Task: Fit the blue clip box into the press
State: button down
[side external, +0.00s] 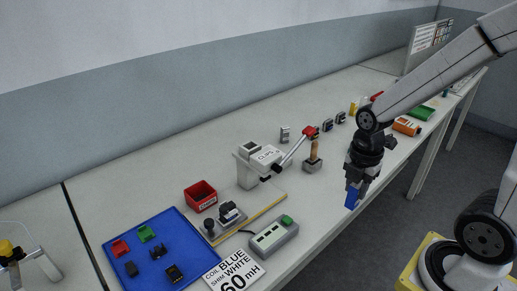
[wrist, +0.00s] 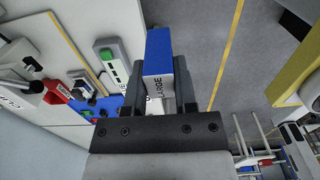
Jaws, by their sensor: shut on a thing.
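My gripper (side external: 356,184) is shut on a blue box (side external: 352,199) and holds it near the front edge of the bench. In the wrist view the blue box (wrist: 158,48) sits between the fingers, with a white face reading "LARGE" toward the camera. The press (side external: 247,172) is a pale grey body marked "CLIPS", with an opening on top and a red-knobbed lever (side external: 294,149). It stands on the bench to the left of my gripper, clear of the box. In the wrist view the press (wrist: 17,82) is partly cut off at the left edge.
A control box with a green button (side external: 273,237), a red bin (side external: 201,195), a small fixture (side external: 231,212) and a blue tray (side external: 185,227) with several small parts lie left. Floor shows beyond the bench edge.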

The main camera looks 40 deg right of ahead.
jog(key=w+a+r, duration=0.4)
jog(key=w+r, duration=0.9)
jog(key=w, duration=0.4)
jog(key=shift+w+a+r, duration=0.15)
jog(key=shift+w+r, duration=0.2)
jog(key=shift+w, duration=0.05)
jog(key=w+f, duration=0.9)
jog(key=w, duration=0.4)
jog(key=shift+w+f, duration=0.2)
